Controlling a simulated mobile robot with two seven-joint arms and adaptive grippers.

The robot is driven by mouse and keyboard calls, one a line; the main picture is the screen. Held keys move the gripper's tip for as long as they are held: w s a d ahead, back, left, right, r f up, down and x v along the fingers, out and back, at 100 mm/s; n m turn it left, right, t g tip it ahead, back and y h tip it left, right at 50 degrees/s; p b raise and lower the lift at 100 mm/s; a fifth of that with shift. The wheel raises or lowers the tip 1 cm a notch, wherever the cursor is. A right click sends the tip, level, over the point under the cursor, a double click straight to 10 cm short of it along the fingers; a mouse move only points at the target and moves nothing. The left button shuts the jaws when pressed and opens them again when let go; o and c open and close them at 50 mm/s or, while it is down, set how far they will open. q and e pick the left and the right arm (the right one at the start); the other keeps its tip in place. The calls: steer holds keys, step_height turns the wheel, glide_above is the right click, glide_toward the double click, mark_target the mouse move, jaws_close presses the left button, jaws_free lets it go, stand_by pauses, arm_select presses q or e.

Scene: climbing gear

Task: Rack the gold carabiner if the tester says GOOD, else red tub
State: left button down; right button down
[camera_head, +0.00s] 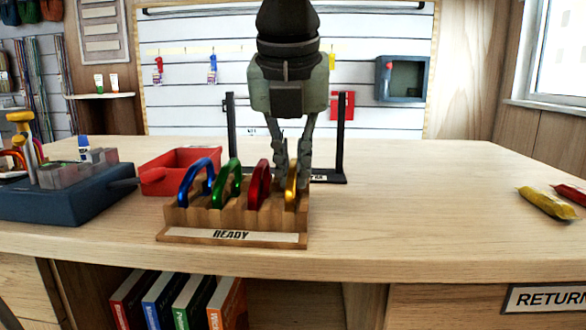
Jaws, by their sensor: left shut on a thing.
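The gold carabiner (291,192) stands upright in the rightmost slot of the wooden rack marked READY (231,236). My left gripper (291,178) reaches down over it, its fingers closed on its upper part. Blue (194,181), green (227,183) and red (260,185) carabiners stand in the slots to its left. The red tub (153,179) is behind the rack on the left, and its visible inside looks empty. A dark blue device with a yellow-topped lever (70,196) is at the left; I cannot read any GOOD sign on it. My right gripper is out of view.
A black upright frame (341,140) stands behind my gripper, its label partly hidden. Yellow (546,203) and red (570,193) packets lie at the right edge. The table between frame and packets is clear.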

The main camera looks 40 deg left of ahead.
arm_select(q)
steer(key=shift+f, duration=0.15)
steer(key=c, duration=1.6)
jaws_free()
steer(key=shift+o, duration=0.2)
steer(key=v, duration=1.2)
